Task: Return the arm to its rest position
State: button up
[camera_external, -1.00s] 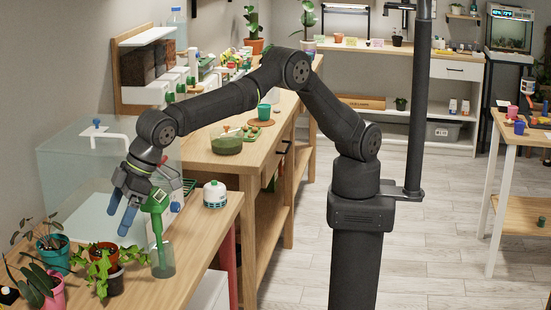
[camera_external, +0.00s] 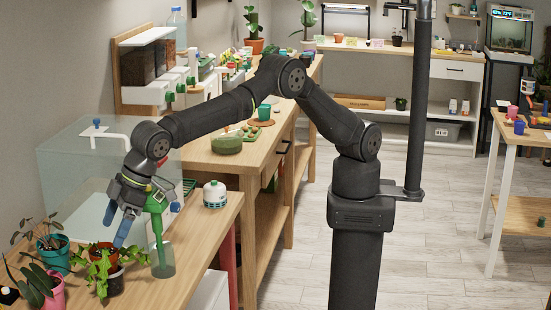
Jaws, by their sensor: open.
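My gripper (camera_external: 115,228) is at the end of my arm, over the left wooden bench (camera_external: 190,255). Its two blue-tipped fingers are spread apart and point down, with nothing seen between them. The right fingertip is close to the leafy plant (camera_external: 97,265) in the dark pot; I cannot tell whether they touch. A green tool (camera_external: 157,228) stands upright in a clear cup (camera_external: 162,262) just right of the fingers. My arm is stretched out to the left from its column.
A clear tank (camera_external: 75,170) stands behind my gripper. A white canister (camera_external: 215,194) stands at the right. The floor (camera_external: 430,240) right of my column is open.

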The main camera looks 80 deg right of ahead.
aim_at(103, 255)
jog(key=x, duration=0.7)
jog(key=shift+r, duration=1.15)
